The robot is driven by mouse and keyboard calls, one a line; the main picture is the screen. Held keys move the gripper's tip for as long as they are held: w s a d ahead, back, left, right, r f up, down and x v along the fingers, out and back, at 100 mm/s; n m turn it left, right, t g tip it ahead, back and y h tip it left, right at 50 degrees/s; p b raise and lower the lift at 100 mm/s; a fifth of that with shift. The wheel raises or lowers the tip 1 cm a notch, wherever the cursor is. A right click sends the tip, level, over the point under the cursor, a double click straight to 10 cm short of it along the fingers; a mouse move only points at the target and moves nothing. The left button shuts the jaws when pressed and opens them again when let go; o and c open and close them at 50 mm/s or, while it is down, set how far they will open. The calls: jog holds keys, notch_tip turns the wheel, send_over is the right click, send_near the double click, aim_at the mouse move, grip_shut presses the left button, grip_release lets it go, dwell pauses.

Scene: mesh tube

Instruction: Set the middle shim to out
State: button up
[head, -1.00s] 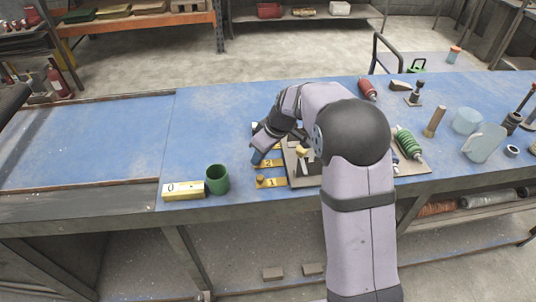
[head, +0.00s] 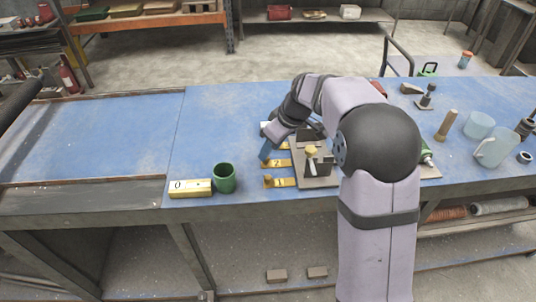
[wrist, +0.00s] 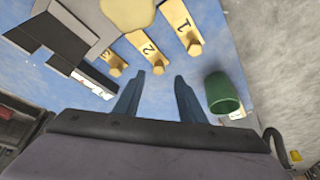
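Three yellow numbered shims lie in a row at the left edge of a grey plate (head: 318,181). The middle shim, marked 2 (head: 277,163), also shows in the wrist view (wrist: 147,45) with a small knob at its outer end. Shim 1 (head: 284,183) is nearer the bench front; it is at upper right in the wrist view (wrist: 181,22). Shim 3 (wrist: 106,56) is on the other side of shim 2. My gripper (wrist: 157,90) is open and empty, its two blue fingers apart, with shim 2's knob just beyond them. In the head view my gripper (head: 266,152) is beside the shims.
A green cup (head: 224,178) stands left of shim 1, close to my fingers' right side in the wrist view. A yellow block marked 0 (head: 190,188) lies beside it. A dark block with a yellow-topped handle (head: 311,153) rises from the plate. The bench's left is clear.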

jog(key=shift+v, duration=1.55)
jog(key=shift+s+r, duration=0.1)
jog(key=shift+s, duration=0.05)
jog(key=s+d+r+m+g+h+p, duration=0.1)
jog(key=s+d+r+m+p, duration=0.1)
jog(key=s+p, duration=0.3)
jog(key=s+d+r+m+g+h+p, duration=0.1)
jog(key=s+m+p, duration=0.3)
jog(key=s, duration=0.9)
jog(key=s+d+r+m+g+h+p, duration=0.1)
jog(key=s+d+r+m+p, duration=0.2)
jog(key=s+p, duration=0.4)
jog(key=s+d, duration=0.1)
jog(key=s, duration=0.2)
